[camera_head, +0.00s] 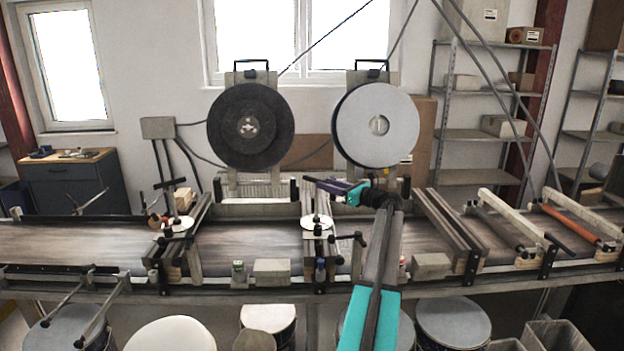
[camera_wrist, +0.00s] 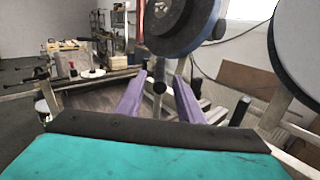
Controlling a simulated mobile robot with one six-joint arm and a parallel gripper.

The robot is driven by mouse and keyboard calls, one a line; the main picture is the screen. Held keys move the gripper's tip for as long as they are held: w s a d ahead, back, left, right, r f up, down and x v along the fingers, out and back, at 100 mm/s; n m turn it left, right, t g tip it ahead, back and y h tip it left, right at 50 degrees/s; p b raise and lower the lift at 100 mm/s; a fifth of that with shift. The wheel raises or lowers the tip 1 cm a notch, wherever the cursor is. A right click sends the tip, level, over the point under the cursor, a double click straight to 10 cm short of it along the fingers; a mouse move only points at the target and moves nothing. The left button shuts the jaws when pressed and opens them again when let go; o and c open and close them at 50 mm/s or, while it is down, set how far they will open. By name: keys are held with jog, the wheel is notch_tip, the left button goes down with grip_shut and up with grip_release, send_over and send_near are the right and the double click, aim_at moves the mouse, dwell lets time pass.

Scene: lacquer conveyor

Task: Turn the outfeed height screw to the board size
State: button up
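Two upright screws with dark T-handles and white dial discs stand on the conveyor, a left one (camera_head: 175,222) and a middle one (camera_head: 316,223). I cannot tell from labels which is the outfeed height screw, and the dial marks are too small to read. My gripper (camera_head: 324,185) is at the top of the middle screw, close to its handle. In the wrist view its purple fingers (camera_wrist: 159,82) are spread, with a dark handle or post (camera_wrist: 159,74) showing between them. Contact cannot be told. The left dial (camera_wrist: 93,73) also shows there.
Clamp handles (camera_head: 349,237) and a grey block (camera_head: 272,271) line the front rail. Round tubs (camera_head: 454,321) stand below. The left belt (camera_head: 75,241) is clear.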

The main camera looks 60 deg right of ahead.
aim_at(304, 178)
jog(key=w, duration=0.2)
jog(key=w+p, duration=0.1)
jog(key=w, duration=0.2)
jog(key=w+p, duration=0.1)
jog(key=w, duration=0.1)
jog(key=shift+w+d, duration=0.3)
jog(key=shift+w, duration=0.1)
jog(key=shift+c, duration=0.4)
